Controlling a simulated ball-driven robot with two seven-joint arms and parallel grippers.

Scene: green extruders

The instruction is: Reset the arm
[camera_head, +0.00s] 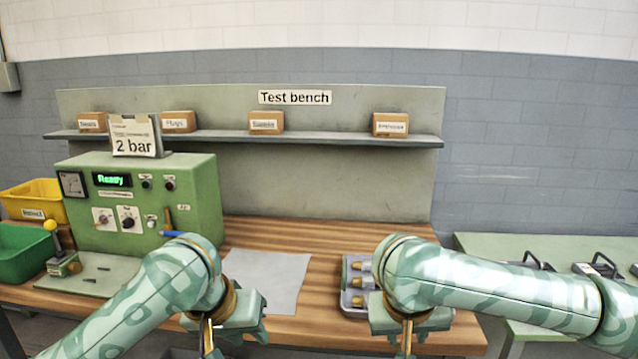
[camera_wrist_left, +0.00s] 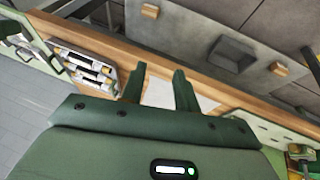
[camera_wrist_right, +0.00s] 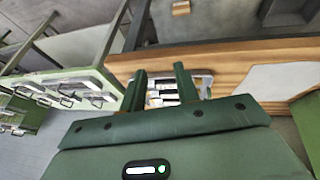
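My left gripper (camera_wrist_left: 160,78) has its two green fingers spread apart in the left wrist view, with nothing between them but the bench beyond. In the head view its wrist hangs in front of the bench's front edge, left of centre, and its fingers are not clear there. My right gripper (camera_wrist_right: 160,78) also has its fingers apart and empty in the right wrist view. A grey tray with metal fittings (camera_wrist_right: 205,83) shows beyond them, not touched. In the head view my right wrist is in front of this tray (camera_head: 347,299) and hides part of it.
The wooden bench (camera_head: 325,240) carries a green test unit (camera_head: 205,195) reading "Ready", a white sheet (camera_head: 265,275) and a yellow-knobbed lever (camera_head: 52,238). Yellow (camera_head: 40,200) and green (camera_head: 22,258) bins stand at left. A green table (camera_head: 500,245) with handled trays stands at right.

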